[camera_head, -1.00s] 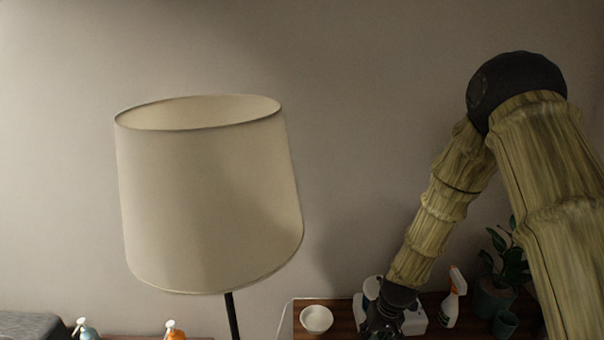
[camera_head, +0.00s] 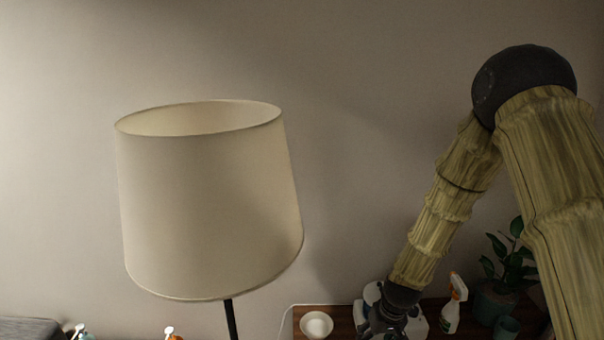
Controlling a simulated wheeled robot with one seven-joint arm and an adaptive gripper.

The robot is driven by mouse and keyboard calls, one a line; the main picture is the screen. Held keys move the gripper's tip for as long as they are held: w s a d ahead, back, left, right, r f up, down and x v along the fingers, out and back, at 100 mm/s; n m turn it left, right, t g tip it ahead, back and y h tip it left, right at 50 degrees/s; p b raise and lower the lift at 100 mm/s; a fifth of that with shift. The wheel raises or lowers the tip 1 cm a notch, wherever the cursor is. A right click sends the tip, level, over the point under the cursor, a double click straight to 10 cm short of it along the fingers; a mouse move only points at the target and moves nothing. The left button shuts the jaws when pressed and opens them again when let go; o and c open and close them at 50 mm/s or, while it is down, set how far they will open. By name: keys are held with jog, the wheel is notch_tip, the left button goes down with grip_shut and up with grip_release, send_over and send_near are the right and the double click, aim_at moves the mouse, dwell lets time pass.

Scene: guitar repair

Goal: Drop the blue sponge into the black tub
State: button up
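My gripper (camera_head: 385,325) is at the bottom of the head view, low over the wooden surface and in front of a white device. Its fingertips are cut off or too dark to make out, so I cannot tell whether it is open or holds anything. I see neither the blue sponge nor the black tub in this view.
A white bowl (camera_head: 316,325) stands left of my gripper on the wooden surface (camera_head: 345,316). The white device (camera_head: 417,322), a spray bottle (camera_head: 453,305) and a potted plant (camera_head: 495,300) stand around and right of it. A large lamp (camera_head: 208,200) fills the left.

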notch_tip(320, 180, up, 10)
jog(key=s+d, duration=0.1)
jog(key=shift+s+d, duration=0.2)
jog(key=shift+f, duration=0.1)
dwell(0.3)
jog(key=s+d+f+g+h+b, duration=0.1)
jog(key=s+f+b, duration=0.2)
jog(key=s+f, duration=1.05)
jog(key=s+d+f+h+b, duration=0.1)
jog(key=s+f+b, duration=0.2)
jog(key=s+f, duration=1.1)
jog(key=s+f+b, duration=0.2)
jog(key=s+f, duration=0.5)
jog(key=f, duration=0.1)
jog(key=shift+s+a, duration=0.2)
jog(key=shift+a, duration=0.05)
